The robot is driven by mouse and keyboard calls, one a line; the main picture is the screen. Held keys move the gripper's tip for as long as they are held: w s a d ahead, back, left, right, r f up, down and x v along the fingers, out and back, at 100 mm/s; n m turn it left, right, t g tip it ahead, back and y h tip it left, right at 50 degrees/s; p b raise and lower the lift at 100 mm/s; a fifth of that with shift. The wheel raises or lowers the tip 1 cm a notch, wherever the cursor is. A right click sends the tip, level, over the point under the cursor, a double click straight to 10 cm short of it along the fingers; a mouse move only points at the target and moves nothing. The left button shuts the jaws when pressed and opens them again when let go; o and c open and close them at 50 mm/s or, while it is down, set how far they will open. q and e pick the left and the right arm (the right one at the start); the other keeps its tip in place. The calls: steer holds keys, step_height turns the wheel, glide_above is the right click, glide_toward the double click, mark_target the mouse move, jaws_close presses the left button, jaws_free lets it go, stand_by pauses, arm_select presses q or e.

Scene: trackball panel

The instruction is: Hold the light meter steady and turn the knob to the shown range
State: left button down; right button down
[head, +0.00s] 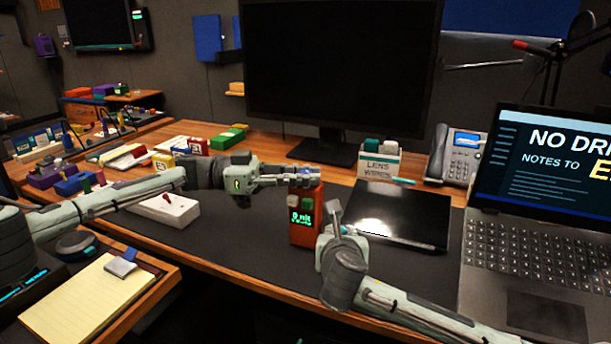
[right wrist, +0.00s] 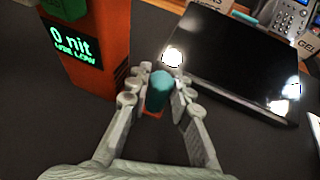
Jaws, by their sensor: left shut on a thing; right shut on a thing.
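The light meter (head: 304,232) is an upright orange box on the dark desk mat. Its green display reads "0 nit" with a smaller line below, which reads "USE LOW" in the right wrist view (right wrist: 75,47). My left gripper (head: 302,178) is shut on the meter's upper end and hides part of it. My right gripper (right wrist: 157,92), to the right of the meter, is shut on a teal knob (right wrist: 159,88). A small orange part shows below the knob. The knob's setting cannot be read.
A black flat panel (head: 400,212) lies behind and right of the meter. A laptop (head: 540,190) stands at the right and a phone (head: 461,157) behind. A large monitor (head: 335,65) stands at the back. A white box (head: 167,209) sits under my left arm.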

mark_target(305, 172)
arm_select(q)
steer(key=shift+d+m+g, duration=0.1)
steer(key=shift+m+g, duration=0.6)
steer(key=shift+g, duration=0.4)
steer(key=shift+s+m+g+y, duration=0.1)
steer(key=shift+m+g+y, duration=0.25)
steer(key=shift+g, duration=0.25)
steer(key=c, duration=1.3)
jaws_free()
steer(key=shift+c, duration=0.2)
step_height(305, 172, up, 10)
